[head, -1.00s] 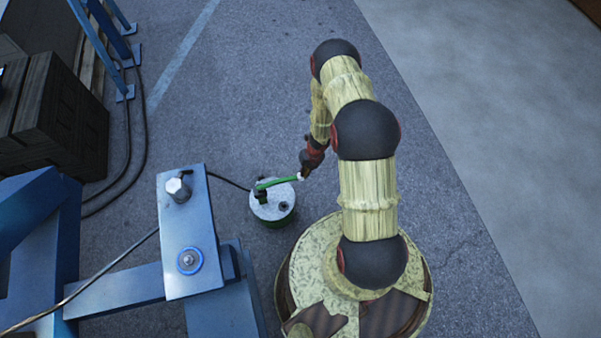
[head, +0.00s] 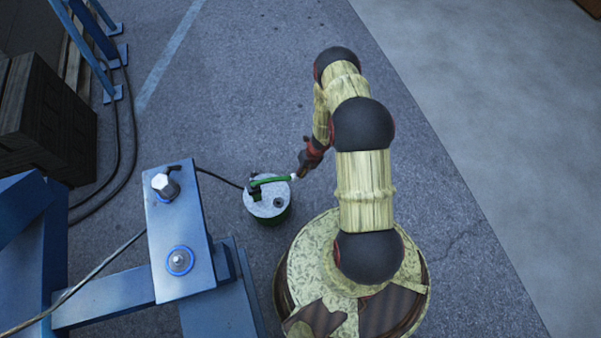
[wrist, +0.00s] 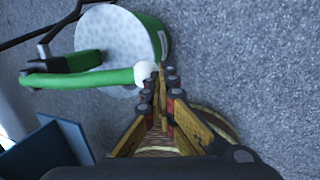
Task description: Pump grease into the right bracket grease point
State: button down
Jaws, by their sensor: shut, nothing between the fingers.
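The grease pump is a green drum with a grey lid (head: 262,208) on the ground; it also fills the upper left of the wrist view (wrist: 105,35). Its green lever (head: 270,181) lies nearly level across the lid and ends in a white knob (wrist: 146,72). My gripper (wrist: 163,72) is shut and empty, its fingertips right beside the knob; I cannot tell whether they touch. In the head view my gripper (head: 300,173) is small at the lever's end.
A black hose (head: 220,179) runs from the pump toward the bracket and passes out of sight behind it. Blue frame beams (head: 105,297) stand left of my base. Dark crates (head: 45,125) and cables (head: 118,165) lie farther left. The pavement right of my arm is clear.

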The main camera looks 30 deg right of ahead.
jog(key=shift+s+a+f, duration=0.15)
jog(key=shift+s+a, duration=0.05)
jog(key=d+f+p+v, duration=0.1)
jog(key=d+p+v, duration=0.2)
jog(key=v, duration=1.1)
jog(key=p, duration=0.3)
jog(key=shift+s, duration=0.1)
jog(key=shift+p, duration=0.3)
dwell(0.8)
